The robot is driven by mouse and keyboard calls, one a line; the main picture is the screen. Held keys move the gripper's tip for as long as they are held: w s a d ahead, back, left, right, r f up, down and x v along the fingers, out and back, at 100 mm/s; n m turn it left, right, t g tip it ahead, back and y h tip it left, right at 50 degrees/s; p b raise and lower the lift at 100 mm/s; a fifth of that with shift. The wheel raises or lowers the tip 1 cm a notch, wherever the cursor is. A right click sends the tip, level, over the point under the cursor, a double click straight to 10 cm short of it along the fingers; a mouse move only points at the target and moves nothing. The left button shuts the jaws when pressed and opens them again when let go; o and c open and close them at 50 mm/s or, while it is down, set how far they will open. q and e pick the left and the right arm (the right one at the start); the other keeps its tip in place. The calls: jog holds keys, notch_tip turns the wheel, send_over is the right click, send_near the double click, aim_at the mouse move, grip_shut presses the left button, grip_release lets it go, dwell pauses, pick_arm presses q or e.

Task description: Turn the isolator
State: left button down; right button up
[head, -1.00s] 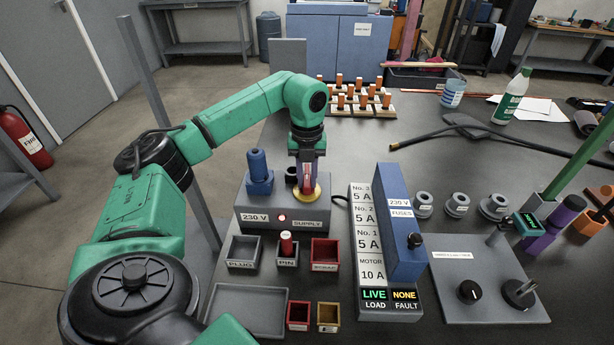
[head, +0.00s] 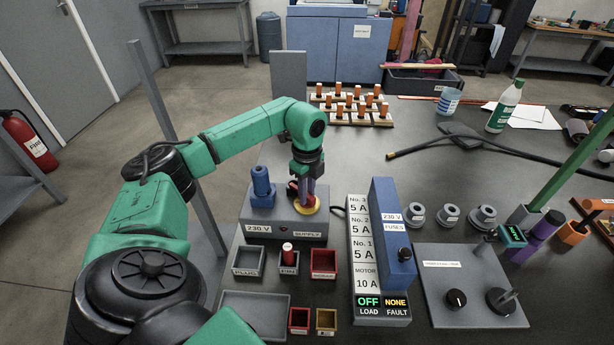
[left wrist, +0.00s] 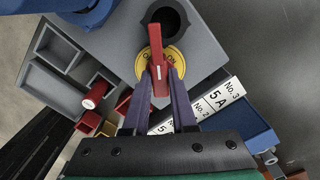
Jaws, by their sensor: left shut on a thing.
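The isolator is a red handle (left wrist: 158,62) on a round yellow plate (left wrist: 175,56) with black lettering. It sits on top of the grey supply box (head: 270,228), marked 230 V. My left gripper (head: 305,203) points down at it and is shut on the red handle, with one purple finger on each side in the left wrist view (left wrist: 162,78). The fingers partly hide the plate. The lamp on the supply box front looks dark. My right gripper is not in view.
A blue plug (head: 262,186) stands beside the isolator, and a dark round socket (left wrist: 165,18) lies behind it. Small bins (head: 322,262) are in front. The blue fuse box (head: 392,235) stands to the right. A black cable (head: 440,143) crosses the bench behind.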

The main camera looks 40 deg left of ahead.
pick_arm(q)
jog(key=n+p, duration=0.2)
jog(key=n, duration=0.2)
jog(key=shift+r+n, duration=0.15)
jog(key=shift+n, duration=0.15)
jog(key=shift+n+p, duration=0.95)
jog(key=shift+n, duration=0.45)
jog(key=c, duration=0.7)
grip_release()
notch_tip(320, 180, up, 14)
jog(key=shift+r, duration=0.15)
